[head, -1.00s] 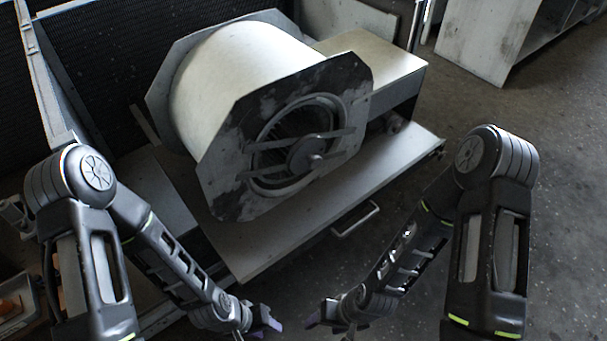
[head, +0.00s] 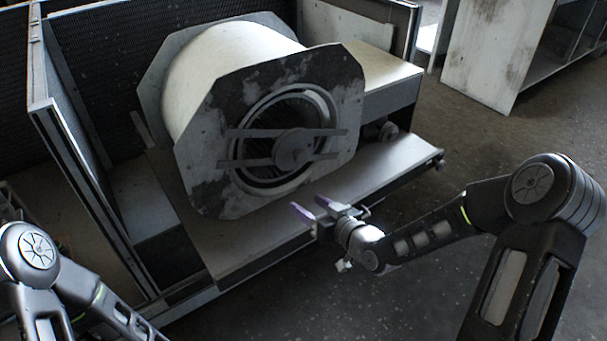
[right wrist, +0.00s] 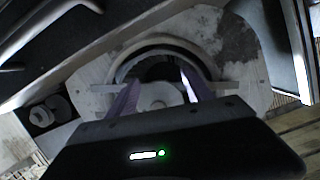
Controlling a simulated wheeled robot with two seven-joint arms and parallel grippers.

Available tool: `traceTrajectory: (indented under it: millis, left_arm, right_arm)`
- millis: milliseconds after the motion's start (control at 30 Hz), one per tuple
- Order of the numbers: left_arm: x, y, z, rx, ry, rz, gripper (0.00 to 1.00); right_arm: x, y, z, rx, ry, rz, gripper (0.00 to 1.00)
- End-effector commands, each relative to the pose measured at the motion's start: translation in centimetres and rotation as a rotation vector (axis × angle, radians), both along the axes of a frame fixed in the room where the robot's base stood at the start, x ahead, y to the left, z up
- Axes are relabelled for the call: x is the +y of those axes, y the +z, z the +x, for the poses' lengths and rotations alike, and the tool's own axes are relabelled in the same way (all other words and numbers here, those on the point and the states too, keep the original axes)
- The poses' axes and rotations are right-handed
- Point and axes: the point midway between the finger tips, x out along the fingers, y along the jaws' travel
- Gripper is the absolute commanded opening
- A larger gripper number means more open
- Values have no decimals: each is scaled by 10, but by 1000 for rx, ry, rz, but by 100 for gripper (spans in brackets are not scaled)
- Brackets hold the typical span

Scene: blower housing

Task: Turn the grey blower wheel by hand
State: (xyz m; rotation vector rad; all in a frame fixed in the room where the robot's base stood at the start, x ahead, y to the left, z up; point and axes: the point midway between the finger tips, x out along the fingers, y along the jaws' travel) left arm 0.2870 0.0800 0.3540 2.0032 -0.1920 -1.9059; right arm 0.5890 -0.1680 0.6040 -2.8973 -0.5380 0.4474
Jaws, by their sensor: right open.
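The blower housing (head: 215,175) is a pale drum with a scuffed, angular front plate. The grey blower wheel sits inside its round opening, mostly in shadow, with dark slats (head: 262,122) behind two flat crossbars and a round grey hub (head: 294,149). My right gripper (head: 308,205) is open and empty, in front of and below the opening, apart from it in the head view. In the right wrist view its two purple fingers (right wrist: 161,78) point at the opening, with the hub (right wrist: 157,96) between them. My left gripper is out of view; only its arm shows at lower left.
The housing stands on a pale metal base (head: 245,245) with a raised metal box (head: 375,75) at right. A dark panel (head: 75,150) rises at left. A pale cabinet (head: 490,50) stands behind right. The floor at right is clear.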

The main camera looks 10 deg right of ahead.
Motion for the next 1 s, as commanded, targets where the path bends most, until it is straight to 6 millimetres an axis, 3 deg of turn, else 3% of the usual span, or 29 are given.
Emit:
traceTrajectory:
  millis: [33,100,267,667,1000]
  left_arm:
    - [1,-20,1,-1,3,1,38]
    - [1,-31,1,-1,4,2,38]
    - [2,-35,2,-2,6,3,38]
    - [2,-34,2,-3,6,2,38]
    - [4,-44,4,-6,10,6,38]
  right_arm:
    - [-15,8,10,-92,-6,-26,59]
    - [-29,33,20,-209,-2,-63,59]
    - [-39,64,24,-328,11,-105,59]
    - [-37,66,28,-328,12,-103,59]
    - [-19,64,71,-328,12,-101,59]
